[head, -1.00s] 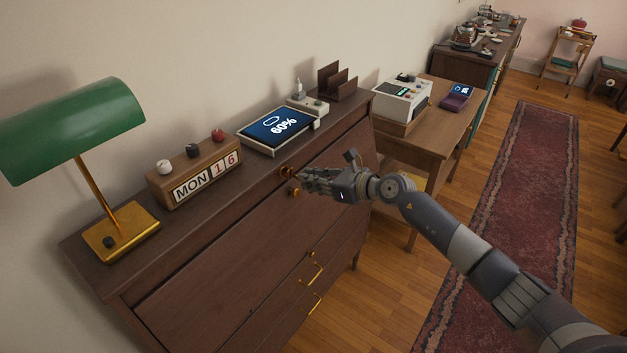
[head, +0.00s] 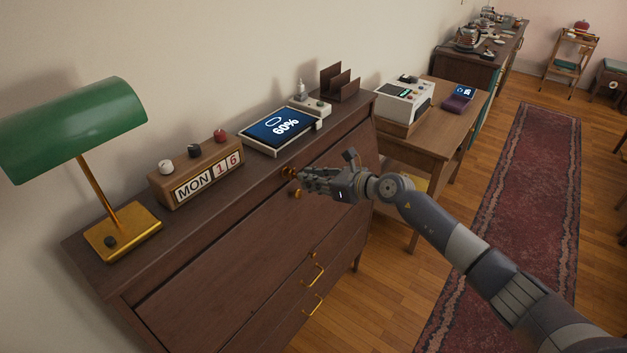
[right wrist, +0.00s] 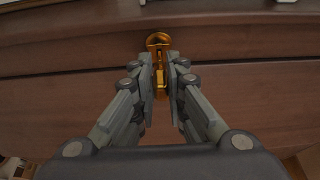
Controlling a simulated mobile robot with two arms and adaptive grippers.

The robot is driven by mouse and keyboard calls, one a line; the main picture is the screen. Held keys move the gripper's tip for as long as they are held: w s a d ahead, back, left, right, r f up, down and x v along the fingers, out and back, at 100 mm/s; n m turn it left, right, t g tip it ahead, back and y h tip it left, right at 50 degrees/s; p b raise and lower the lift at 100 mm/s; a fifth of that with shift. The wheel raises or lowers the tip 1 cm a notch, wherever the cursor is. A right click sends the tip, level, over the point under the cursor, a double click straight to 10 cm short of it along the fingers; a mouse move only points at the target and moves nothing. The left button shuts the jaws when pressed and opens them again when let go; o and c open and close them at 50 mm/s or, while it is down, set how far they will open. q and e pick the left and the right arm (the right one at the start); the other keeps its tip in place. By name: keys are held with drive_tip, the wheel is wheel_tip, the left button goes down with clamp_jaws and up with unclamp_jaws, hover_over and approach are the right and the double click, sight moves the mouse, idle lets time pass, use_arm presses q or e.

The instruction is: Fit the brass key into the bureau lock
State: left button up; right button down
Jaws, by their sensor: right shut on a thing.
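The dark wooden bureau (head: 235,255) stands against the wall. Its brass lock (head: 287,170) is on the upper front, and it shows at the top centre of the right wrist view (right wrist: 157,40). My right gripper (head: 304,173) is at the lock, its fingers pointing at it. In the right wrist view its fingers are shut on the brass key (right wrist: 160,82), which lines up with the lock and seems to meet it. I cannot tell how far the key sits inside. The fingers hide much of the key. My left gripper is not in view.
On the bureau top are a green lamp (head: 75,130), a calendar block (head: 197,178), a tablet (head: 280,128) and a dark rack (head: 340,82). A side table (head: 450,100) stands beyond the bureau.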

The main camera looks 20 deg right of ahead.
drive_tip(key=shift+w+a+b, duration=0.3)
drive_tip(key=shift+w+a, duration=0.35)
drive_tip(key=shift+w, duration=0.2)
drive_tip(key=c, duration=1.5)
unclamp_jaws()
drive_tip(key=shift+c, duration=0.2)
drive_tip(key=shift+p+v, duration=0.7)
drive_tip(key=shift+v, duration=0.35)
drive_tip(key=shift+p+v, duration=0.9)
drive_tip(key=shift+v, duration=1.1)
